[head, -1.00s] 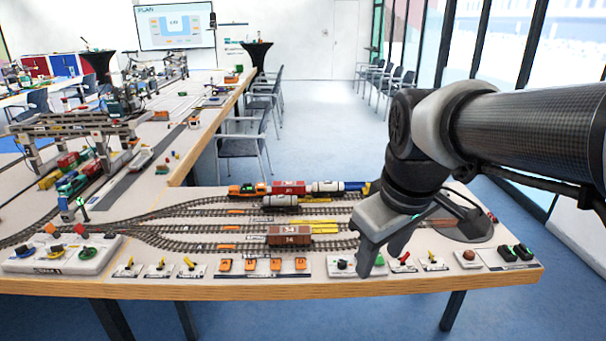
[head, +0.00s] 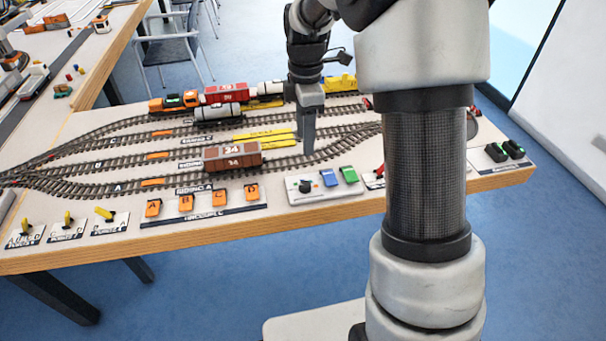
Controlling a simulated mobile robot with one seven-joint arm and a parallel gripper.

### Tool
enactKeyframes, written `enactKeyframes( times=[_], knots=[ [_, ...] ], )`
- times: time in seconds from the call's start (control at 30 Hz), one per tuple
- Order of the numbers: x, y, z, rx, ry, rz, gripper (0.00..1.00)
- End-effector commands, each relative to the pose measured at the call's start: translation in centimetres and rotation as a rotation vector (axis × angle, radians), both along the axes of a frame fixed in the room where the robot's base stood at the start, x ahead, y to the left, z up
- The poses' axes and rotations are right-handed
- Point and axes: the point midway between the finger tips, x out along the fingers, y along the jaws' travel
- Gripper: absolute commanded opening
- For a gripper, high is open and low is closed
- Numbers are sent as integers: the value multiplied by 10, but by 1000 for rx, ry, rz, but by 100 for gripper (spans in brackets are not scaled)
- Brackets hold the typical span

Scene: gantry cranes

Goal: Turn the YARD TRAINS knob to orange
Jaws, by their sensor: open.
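A white control panel (head: 292,197) sits near the front edge of the table. It carries a dark round knob (head: 305,186), a blue button (head: 329,177) and a green button (head: 348,175). The knob's label and the way it points are too small to read. My gripper (head: 308,150) points down over the tracks, behind the panel and apart from the knob. It is seen nearly edge-on, open, with nothing visible between the fingers.
A brown wagon (head: 232,157) stands on the near track, left of my gripper. Orange switches (head: 186,203) line the front edge left of the panel. A red lever (head: 379,171) is partly hidden by my arm.

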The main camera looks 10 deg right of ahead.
Motion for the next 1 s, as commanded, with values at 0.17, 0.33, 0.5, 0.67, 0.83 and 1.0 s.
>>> enactKeyframes(
  times=[0.17,0.33,0.5,0.67,0.83,1.0],
  knots=[
    [-2,0,-42,0,6,0,44],
    [-2,0,-80,0,6,-2,44],
    [-1,0,-114,-1,5,-2,44],
    [-1,0,-139,0,3,-2,44],
    [-1,0,-152,0,1,-2,44],
    [-1,0,-155,0,1,-3,44]
  ],
)
